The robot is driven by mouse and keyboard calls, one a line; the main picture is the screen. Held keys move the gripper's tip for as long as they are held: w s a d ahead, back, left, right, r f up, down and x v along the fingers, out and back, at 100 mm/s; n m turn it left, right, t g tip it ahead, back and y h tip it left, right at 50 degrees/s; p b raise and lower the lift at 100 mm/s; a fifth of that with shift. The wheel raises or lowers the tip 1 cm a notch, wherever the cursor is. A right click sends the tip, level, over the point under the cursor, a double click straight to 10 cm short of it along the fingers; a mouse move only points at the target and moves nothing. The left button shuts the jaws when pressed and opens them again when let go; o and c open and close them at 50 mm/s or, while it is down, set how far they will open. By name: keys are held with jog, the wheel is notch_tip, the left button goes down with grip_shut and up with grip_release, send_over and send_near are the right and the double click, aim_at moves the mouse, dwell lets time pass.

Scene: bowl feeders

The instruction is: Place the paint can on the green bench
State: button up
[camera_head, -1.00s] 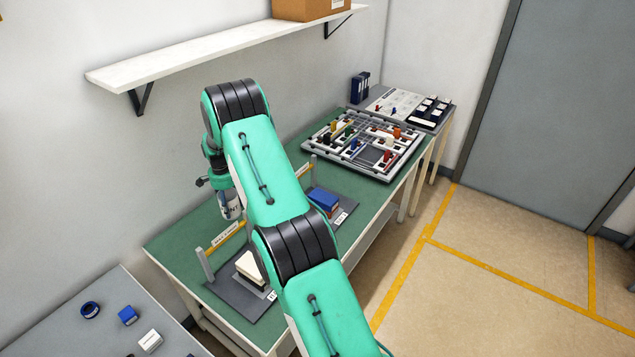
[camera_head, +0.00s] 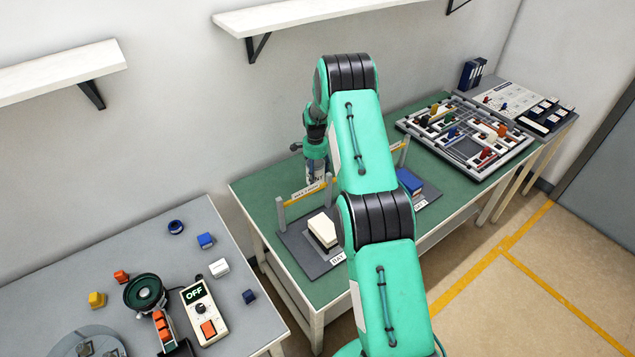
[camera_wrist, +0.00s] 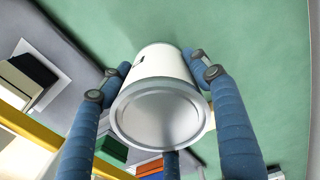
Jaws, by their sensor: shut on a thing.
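The paint can (camera_head: 316,174) is white with a metal lid. My gripper (camera_head: 316,153) is shut on it, behind the yellow rail in the head view. In the wrist view, the can (camera_wrist: 160,66) sits between the blue fingers of my gripper (camera_wrist: 158,76), lid toward the camera. The green bench (camera_head: 258,190) runs along the wall, and its green top (camera_wrist: 255,50) fills the background behind the can. The can is over or on the bench's back part. I cannot tell whether its base touches the top.
In front of the can is a yellow rail (camera_head: 304,191) on grey posts. A grey mat (camera_head: 298,240) bears a cream block (camera_head: 323,229), and a blue box (camera_head: 409,181) lies right. A maze-like board (camera_head: 468,136) covers the bench's right end. The bench's back left is clear.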

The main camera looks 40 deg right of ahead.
aim_at(315, 163)
jog(key=shift+f, duration=0.5)
jog(key=shift+f, duration=1.9)
jog(key=shift+f, duration=0.1)
jog(key=o, duration=1.6)
jog(key=shift+o, duration=0.2)
jog(key=shift+r, duration=6.1)
